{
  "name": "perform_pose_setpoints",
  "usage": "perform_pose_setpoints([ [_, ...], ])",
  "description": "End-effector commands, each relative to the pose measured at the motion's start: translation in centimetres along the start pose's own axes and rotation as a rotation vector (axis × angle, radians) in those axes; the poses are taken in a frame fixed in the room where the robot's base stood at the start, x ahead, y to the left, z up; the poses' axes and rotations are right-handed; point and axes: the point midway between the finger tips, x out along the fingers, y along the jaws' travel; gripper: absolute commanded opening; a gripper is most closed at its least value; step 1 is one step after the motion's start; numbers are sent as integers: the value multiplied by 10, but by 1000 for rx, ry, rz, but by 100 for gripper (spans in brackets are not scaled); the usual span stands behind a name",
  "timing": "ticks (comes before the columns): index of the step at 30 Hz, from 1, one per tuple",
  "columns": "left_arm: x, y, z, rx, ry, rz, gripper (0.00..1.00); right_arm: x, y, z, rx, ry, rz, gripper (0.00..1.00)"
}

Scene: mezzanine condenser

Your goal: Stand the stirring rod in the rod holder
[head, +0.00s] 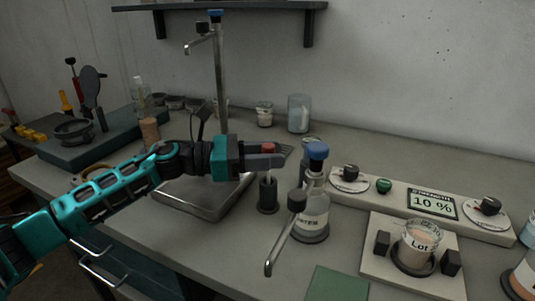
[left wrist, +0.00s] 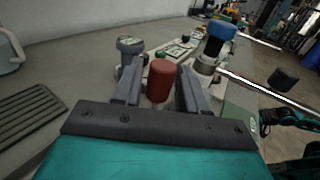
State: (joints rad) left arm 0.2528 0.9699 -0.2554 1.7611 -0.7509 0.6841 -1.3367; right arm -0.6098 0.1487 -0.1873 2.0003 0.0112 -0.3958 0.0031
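The stirring rod shows as a red-topped upright piece (head: 268,147), its thin shaft going down into a dark round holder (head: 268,197) on the bench. My left gripper (head: 264,160) is level with the red top. In the left wrist view the red top (left wrist: 162,80) stands between the two grey fingers, with narrow gaps on both sides, so the gripper looks open around it. The rod's lower end is hidden inside the holder. Part of my right arm, black and teal, shows small at the right edge of the left wrist view; its fingers are not clear.
A blue-capped bottle (head: 315,205) with a metal spout and dark knob stands close right of the holder. A metal tray (head: 205,198) with a tall tap lies left. A control panel (head: 430,205), a beaker (head: 418,245) on a stand and a green mat (head: 337,284) are right.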

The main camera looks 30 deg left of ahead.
Motion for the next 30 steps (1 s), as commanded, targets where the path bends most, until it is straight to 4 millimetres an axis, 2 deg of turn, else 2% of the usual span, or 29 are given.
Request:
perform_pose_setpoints([
  [1, 0, 0, 0, 0, 0, 0, 47, 0, 1, 1, -1, -2, 1, 55],
  [6, 0, 0, 0, 0, 0, 0, 61, 0, 1, 3, -2, -7, 2, 55],
  [16, -6, 0, -2, -2, 2, 1, 61, 2, 2, 7, -2, -12, 3, 55],
  [20, -20, 0, -3, -2, 3, 2, 61, 4, 1, 10, 0, -13, 2, 55],
  [30, -74, 0, -3, -3, 4, 2, 61, 6, -3, 9, 6, -10, -7, 55],
])
